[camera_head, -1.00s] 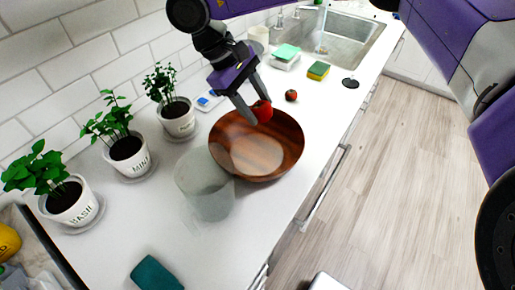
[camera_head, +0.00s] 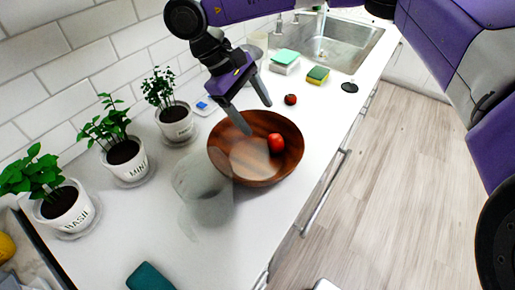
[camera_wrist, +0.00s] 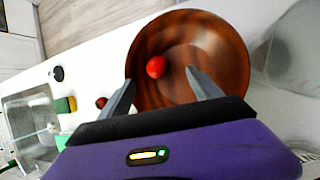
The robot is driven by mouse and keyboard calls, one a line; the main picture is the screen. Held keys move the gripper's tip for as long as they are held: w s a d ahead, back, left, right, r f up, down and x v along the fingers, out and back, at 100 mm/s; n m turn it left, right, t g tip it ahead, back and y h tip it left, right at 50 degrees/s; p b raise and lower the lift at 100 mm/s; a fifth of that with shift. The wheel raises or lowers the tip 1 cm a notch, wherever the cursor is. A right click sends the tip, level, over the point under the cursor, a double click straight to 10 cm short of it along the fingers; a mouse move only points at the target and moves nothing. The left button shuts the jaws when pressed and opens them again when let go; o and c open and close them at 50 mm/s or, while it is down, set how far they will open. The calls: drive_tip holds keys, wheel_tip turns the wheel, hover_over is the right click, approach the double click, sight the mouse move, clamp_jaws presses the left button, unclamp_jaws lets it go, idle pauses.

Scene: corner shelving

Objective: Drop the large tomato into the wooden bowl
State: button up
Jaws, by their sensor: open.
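The large red tomato (camera_head: 275,143) lies inside the wooden bowl (camera_head: 225,152), toward its right side. In the wrist view the tomato (camera_wrist: 156,67) rests on the inner surface of the bowl (camera_wrist: 222,48). My gripper (camera_head: 257,119) is open and empty above the back part of the bowl, apart from the tomato. Its two spread fingers (camera_wrist: 160,90) also show in the wrist view, with the tomato beyond them. A smaller dark red tomato (camera_head: 290,99) sits on the counter behind the bowl.
A clear glass container (camera_head: 203,190) stands close to the bowl's front left. Potted herbs (camera_head: 127,160) line the wall at left. Sponges (camera_head: 318,75) and the sink (camera_head: 335,45) are at the back. The counter in front is mostly clear, with a teal item (camera_head: 150,277).

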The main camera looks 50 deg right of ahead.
drive_tip(key=v, duration=0.7)
drive_tip(key=shift+b, duration=0.45)
drive_tip(key=shift+s, duration=0.1)
